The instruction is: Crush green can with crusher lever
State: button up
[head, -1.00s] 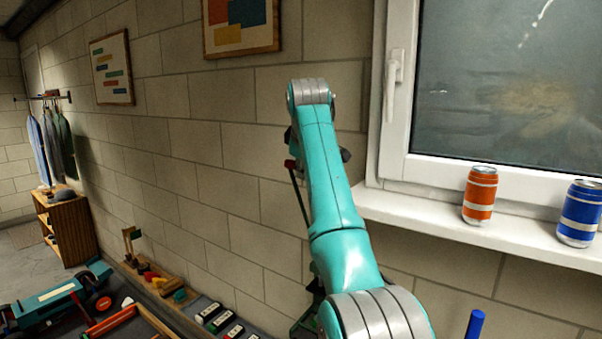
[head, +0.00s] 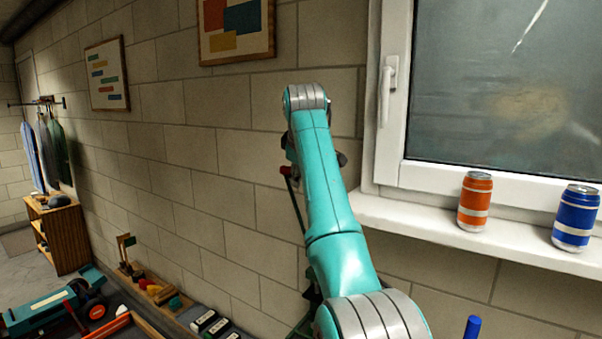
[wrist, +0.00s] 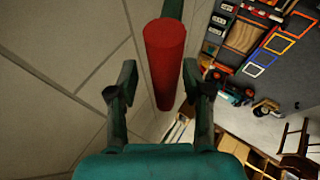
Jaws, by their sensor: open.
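A red cylindrical handle (wrist: 164,62) stands between the two fingers of my gripper (wrist: 160,92) in the wrist view. The fingers are open on either side of it, with a visible gap. In the head view, a red end (head: 286,170) shows beside my arm, on a thin dark rod running down, which looks like the crusher lever. My arm mostly hides the gripper there. Dark green parts at the rod's foot are largely hidden behind my arm. I see no green can in either view.
An orange can (head: 474,202) and a blue can (head: 575,218) stand on the white windowsill (head: 430,222) at right. A blue rod end (head: 472,327) shows at the bottom. A block wall is behind my arm.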

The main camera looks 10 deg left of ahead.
jog(key=v, duration=1.2)
jog(key=shift+f, duration=0.15)
